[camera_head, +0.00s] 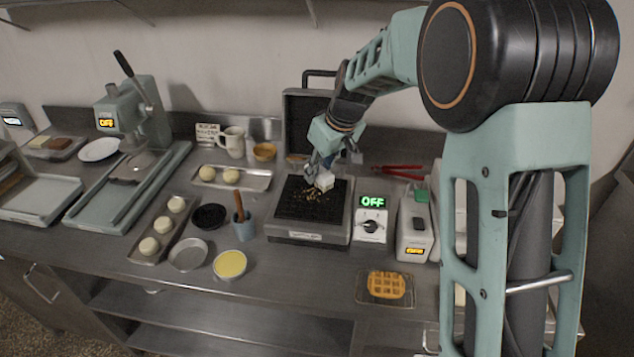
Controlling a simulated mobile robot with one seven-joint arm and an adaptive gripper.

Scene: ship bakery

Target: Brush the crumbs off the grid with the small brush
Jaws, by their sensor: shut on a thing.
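The black grid (292,207) is the lower plate of an open waffle iron near the middle of the counter. Yellowish crumbs (313,193) lie scattered on its middle and upper part. My gripper (319,170) points down over the back right of the grid, shut on the small brush. The brush's pale, blocky head (325,181) is low at the grid, beside the crumbs; whether it touches is too small to tell. Its handle is mostly hidden by my gripper.
The iron's raised lid (303,112) stands behind my gripper. A control box (371,222) reading OFF is right of the iron. A blue cup (244,228) with a wooden-handled tool stands left. Red tongs (398,171) lie behind right. A waffle (386,285) lies in front.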

